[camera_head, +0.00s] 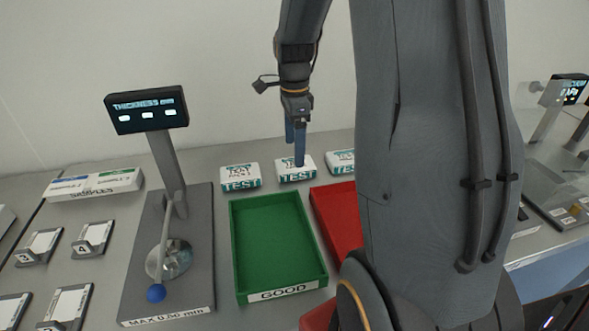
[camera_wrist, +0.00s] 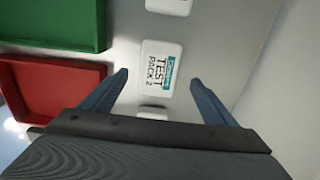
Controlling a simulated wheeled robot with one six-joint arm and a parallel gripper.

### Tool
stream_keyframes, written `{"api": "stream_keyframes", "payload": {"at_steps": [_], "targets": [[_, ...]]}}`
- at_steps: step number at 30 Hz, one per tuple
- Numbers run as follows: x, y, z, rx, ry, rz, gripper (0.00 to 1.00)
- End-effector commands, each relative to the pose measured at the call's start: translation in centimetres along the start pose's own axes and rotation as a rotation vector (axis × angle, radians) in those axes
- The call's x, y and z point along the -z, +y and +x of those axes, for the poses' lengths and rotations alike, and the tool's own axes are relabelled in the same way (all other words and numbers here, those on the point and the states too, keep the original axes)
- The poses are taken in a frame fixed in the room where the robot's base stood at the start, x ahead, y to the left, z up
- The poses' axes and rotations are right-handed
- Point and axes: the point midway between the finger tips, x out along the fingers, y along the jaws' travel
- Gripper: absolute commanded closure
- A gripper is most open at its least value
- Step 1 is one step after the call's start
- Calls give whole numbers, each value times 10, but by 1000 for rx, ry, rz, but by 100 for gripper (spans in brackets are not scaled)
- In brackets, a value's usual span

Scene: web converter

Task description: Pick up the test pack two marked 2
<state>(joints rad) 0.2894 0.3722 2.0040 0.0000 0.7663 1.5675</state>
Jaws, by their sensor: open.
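Test pack two, a white pack marked "TEST PACK 2" with a teal band (camera_wrist: 157,66), lies on the bench and faces the wrist camera. In the head view it is the middle pack (camera_head: 294,177) of a row of three. My gripper (camera_head: 295,152) is open above it, with blue fingers pointing down. In the wrist view the two fingers (camera_wrist: 159,80) stand either side of the pack's near end, with gaps on both sides. I cannot tell whether the fingertips are down at the pack's height.
Similar packs stand left (camera_head: 240,177) and right (camera_head: 341,161) of it. In front are a green tray marked GOOD (camera_head: 280,291) and a red tray (camera_head: 323,214), partly hidden by my arm. A thickness gauge (camera_head: 148,110) stands left. A wall is behind.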

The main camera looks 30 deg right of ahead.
Motion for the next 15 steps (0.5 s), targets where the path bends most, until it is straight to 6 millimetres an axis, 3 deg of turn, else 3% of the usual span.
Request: {"api": "stream_keyframes", "payload": {"at_steps": [15], "targets": [[2,4,52,0,0,-5,20]]}}
